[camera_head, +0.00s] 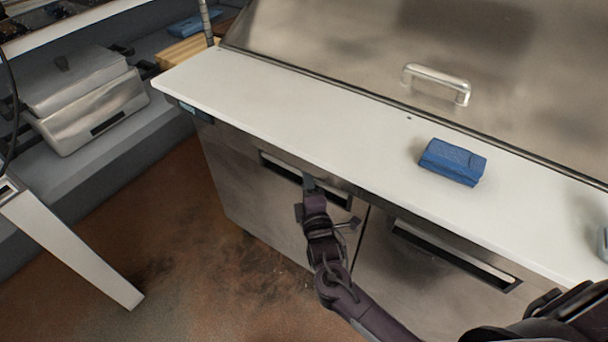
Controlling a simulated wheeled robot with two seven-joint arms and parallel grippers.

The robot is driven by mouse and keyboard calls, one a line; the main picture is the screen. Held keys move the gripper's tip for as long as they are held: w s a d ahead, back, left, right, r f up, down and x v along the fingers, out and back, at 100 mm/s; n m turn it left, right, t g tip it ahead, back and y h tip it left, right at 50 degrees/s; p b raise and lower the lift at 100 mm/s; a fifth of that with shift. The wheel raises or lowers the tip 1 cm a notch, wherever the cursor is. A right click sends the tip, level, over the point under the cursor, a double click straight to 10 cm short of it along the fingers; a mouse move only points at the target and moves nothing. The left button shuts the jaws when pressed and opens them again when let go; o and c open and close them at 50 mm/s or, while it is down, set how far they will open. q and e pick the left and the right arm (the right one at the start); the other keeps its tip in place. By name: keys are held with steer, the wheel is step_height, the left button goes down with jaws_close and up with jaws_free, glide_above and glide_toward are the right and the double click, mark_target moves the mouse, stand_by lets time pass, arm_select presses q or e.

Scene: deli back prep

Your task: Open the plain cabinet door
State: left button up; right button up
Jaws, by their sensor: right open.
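The steel cabinet under the white counter has two flat doors side by side. The left cabinet door (255,205) and the right cabinet door (410,285) both look shut. Each has a long recessed handle near its top: the left handle (279,170) and the right handle (455,256). My right gripper (309,184) is open at the left door's handle, and covers part of it. I cannot tell whether its fingers touch the handle or are inside the recess. My left gripper is out of view.
The white counter (290,105) juts over the doors and holds a blue block (453,162). A steel lid with a handle (436,84) rises behind. A metal appliance (85,95) stands on the left shelf. The brown floor (190,265) before the left door is clear.

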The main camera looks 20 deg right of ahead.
steer(key=shift+w+d+f, duration=0.1)
steer(key=shift+w+d, duration=0.05)
steer(key=shift+w, duration=0.95)
steer(key=shift+w+d, duration=0.1)
steer(key=shift+w, duration=1)
jaws_close()
